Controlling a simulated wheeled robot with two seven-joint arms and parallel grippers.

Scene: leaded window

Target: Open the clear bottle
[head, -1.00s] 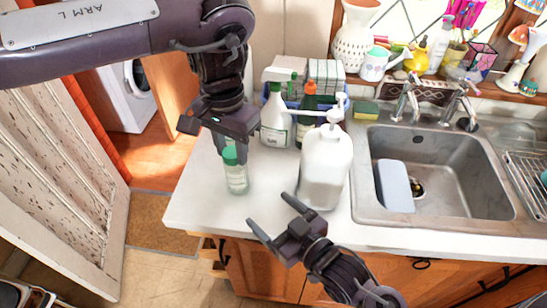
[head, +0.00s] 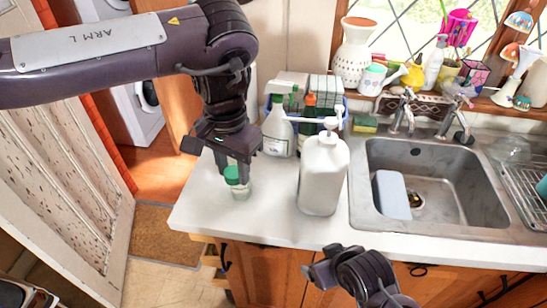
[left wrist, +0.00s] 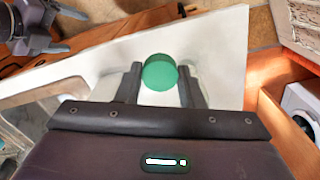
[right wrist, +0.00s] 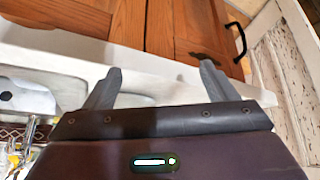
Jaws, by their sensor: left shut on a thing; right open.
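The clear bottle (head: 240,191) stands on the white countertop near its left end, with a green cap (head: 233,175) on top. My left gripper (head: 235,177) reaches down from above, its fingers on either side of the cap, shut on it. In the left wrist view the round green cap (left wrist: 160,73) sits between the two fingers (left wrist: 158,82); the bottle body is mostly hidden below it. My right gripper (head: 322,262) is low, in front of the counter edge. In the right wrist view its fingers (right wrist: 160,75) are apart and empty.
A large white pump bottle (head: 322,178) stands right of the clear bottle. Behind it are a white spray bottle (head: 277,133) and a blue caddy (head: 343,102). The sink (head: 437,165) is at right. The countertop (head: 270,215) front left is clear.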

